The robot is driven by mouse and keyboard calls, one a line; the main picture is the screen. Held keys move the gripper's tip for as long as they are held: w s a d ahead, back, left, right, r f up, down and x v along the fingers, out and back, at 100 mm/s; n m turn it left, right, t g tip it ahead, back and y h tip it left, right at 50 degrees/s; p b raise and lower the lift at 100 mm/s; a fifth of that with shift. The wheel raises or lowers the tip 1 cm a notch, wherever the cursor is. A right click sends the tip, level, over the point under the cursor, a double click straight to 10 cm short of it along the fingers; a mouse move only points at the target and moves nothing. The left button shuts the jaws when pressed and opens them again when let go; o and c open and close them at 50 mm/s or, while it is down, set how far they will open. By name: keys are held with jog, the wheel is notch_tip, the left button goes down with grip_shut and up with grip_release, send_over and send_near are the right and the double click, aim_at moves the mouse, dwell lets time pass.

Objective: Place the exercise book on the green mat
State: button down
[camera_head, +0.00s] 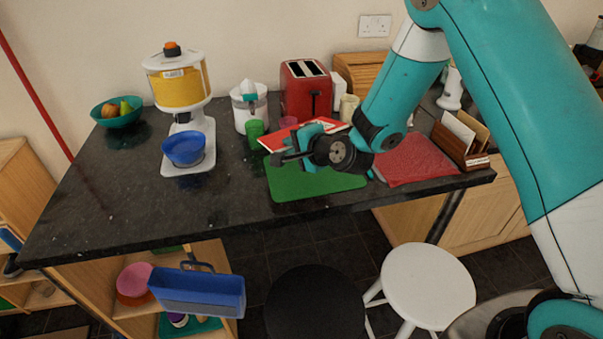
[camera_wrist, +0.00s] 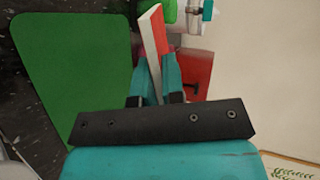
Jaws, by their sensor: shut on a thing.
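The exercise book (camera_head: 283,137) is a thin red book with pale page edges. My gripper (camera_head: 290,151) is shut on it and holds it over the back part of the green mat (camera_head: 310,184), seemingly above the mat. In the wrist view the book (camera_wrist: 155,42) stands edge-on between the fingers of my gripper (camera_wrist: 158,75), with its red cover to the right. The green mat (camera_wrist: 62,65) also shows in the wrist view, to the left of the book. My wrist hides part of the book and mat in the head view.
A red mat (camera_head: 415,160) lies right of the green mat, with a wooden letter rack (camera_head: 463,145) beyond it. A green cup (camera_head: 254,130), a juicer (camera_head: 250,108) and a red toaster (camera_head: 308,90) stand behind. The dark worktop (camera_head: 120,205) is clear at front left.

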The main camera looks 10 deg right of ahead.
notch_tip(320, 180, down, 8)
jog(key=b, duration=0.6)
jog(key=shift+f, duration=0.15)
jog(key=c, duration=1.4)
grip_release()
jog(key=shift+s, duration=0.1)
jog(key=b+v, duration=0.4)
jog(key=v, duration=0.3)
jog(key=shift+s+d, duration=0.25)
jog(key=shift+s, duration=0.1)
